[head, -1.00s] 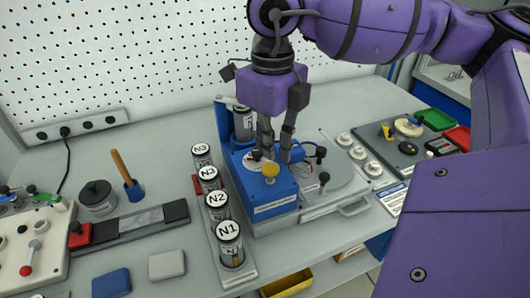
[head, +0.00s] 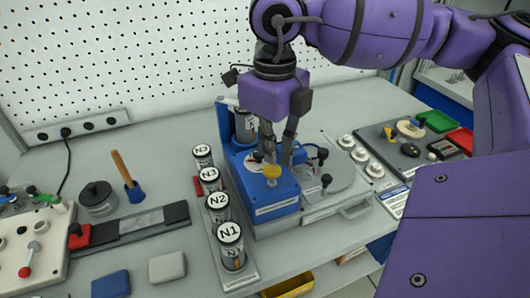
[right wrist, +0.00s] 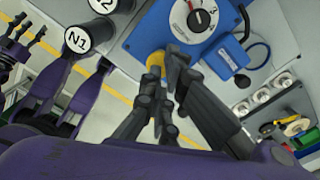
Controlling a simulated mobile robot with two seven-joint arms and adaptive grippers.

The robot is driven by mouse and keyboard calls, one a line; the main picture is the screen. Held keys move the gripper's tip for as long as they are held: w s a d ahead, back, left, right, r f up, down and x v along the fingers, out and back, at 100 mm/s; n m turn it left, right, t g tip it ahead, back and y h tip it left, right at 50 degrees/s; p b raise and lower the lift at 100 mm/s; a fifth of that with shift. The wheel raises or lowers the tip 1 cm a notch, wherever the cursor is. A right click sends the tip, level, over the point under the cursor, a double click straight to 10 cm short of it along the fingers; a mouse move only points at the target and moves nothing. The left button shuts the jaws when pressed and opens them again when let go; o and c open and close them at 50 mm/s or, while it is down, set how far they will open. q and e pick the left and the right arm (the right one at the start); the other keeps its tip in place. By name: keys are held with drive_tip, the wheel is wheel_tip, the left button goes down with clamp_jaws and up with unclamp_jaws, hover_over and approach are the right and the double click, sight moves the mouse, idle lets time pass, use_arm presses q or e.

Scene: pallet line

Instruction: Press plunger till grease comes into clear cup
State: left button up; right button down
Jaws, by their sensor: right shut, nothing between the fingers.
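A yellow round knob (head: 272,171), which looks like the plunger, stands on the front of the blue box (head: 277,193). My right gripper (head: 275,160) points down just behind the knob. In the right wrist view the right gripper (right wrist: 173,58) is shut and empty, with its fingertips beside the yellow knob (right wrist: 156,60). I cannot tell whether they touch. I cannot make out a clear cup. A dark and purple hand shape at the upper left of the right wrist view looks like my left gripper (right wrist: 28,32); its opening is unclear.
Canisters N1 (head: 231,246), N2 (head: 217,207) and N3 (head: 203,156) stand in a row left of the blue box. A grey plate with a black-knobbed lever (head: 326,181) lies right of it.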

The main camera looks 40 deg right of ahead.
sight(273, 168)
use_arm(q)
drive_tip(key=shift+f, duration=0.1)
use_arm(e)
drive_tip(key=shift+f, duration=0.15)
idle(0.3)
drive_tip(key=shift+f+b, duration=0.35)
drive_tip(key=shift+f, duration=0.25)
drive_tip(key=shift+f+b, duration=0.85)
drive_tip(key=shift+f, duration=0.7)
use_arm(q)
drive_tip(key=s+f, duration=0.2)
drive_tip(key=f, duration=0.1)
drive_tip(key=shift+g, duration=0.3)
use_arm(e)
drive_tip(key=shift+r, duration=0.1)
drive_tip(key=shift+r+p, duration=2.05)
drive_tip(key=shift+r, duration=1.7)
use_arm(q)
drive_tip(key=w+r+t, duration=0.1)
drive_tip(key=w+r, duration=0.2)
drive_tip(key=r, duration=0.2)
drive_tip(key=shift+w+r, duration=0.25)
drive_tip(key=shift+w, duration=0.15)
drive_tip(key=shift+s, duration=0.1)
